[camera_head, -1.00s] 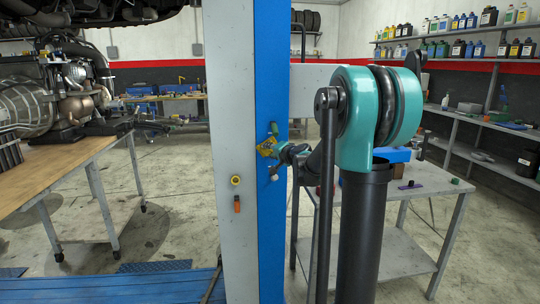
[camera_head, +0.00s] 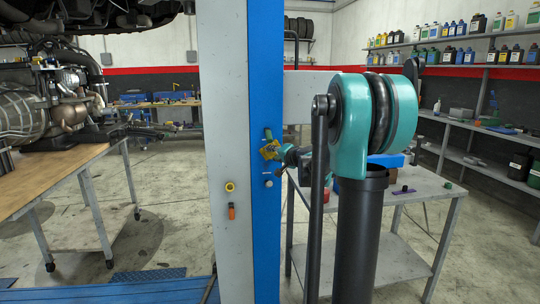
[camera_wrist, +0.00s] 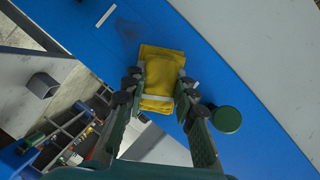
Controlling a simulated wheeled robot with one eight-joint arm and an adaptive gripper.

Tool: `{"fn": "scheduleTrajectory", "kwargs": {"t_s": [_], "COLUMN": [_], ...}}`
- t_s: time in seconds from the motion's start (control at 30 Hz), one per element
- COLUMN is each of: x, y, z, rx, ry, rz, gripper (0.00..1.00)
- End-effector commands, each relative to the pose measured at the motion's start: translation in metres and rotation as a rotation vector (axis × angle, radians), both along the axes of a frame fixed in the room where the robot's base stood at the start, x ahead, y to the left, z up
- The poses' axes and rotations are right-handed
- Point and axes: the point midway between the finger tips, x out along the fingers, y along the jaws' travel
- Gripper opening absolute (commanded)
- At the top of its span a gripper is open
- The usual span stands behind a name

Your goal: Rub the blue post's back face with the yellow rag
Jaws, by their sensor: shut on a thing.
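The blue post (camera_head: 265,90) stands upright in the middle of the head view, with a pale grey face on its left. In the wrist view its blue face (camera_wrist: 230,95) runs diagonally, with a dark smudge (camera_wrist: 127,30) near the top. My gripper (camera_head: 277,152) is at the blue face. In the wrist view my gripper (camera_wrist: 160,98) is shut on the folded yellow rag (camera_wrist: 160,65). The rag (camera_head: 268,149) lies against or very close to the blue face; I cannot tell if it touches.
A round green knob (camera_wrist: 227,119) sits on the blue face, right of my gripper. A grey table (camera_head: 425,185) stands behind my arm. A wooden-topped bench (camera_head: 50,185) with an engine (camera_head: 50,95) is at left. Shelves (camera_head: 500,65) line the right wall.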

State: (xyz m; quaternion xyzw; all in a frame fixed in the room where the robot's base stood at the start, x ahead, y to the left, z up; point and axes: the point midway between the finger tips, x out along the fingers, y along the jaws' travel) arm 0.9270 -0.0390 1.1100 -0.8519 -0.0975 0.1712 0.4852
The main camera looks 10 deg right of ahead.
Motion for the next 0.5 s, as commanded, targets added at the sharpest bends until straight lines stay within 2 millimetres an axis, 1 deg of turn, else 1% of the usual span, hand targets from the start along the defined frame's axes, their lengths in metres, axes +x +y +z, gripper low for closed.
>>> {"fn": "scheduleTrajectory", "kwargs": {"t_s": [0.13, 0.23, 0.5], "x": [0.001, -0.002, -0.027], "y": [-0.002, -0.002, -0.001], "z": [0.001, 0.001, 0.001], "rx": [-0.001, -0.001, 0.000], "ry": [-0.001, -0.001, -0.001], "rz": [-0.005, -0.006, -0.004], "gripper": [0.04, 0.04, 0.04]}}
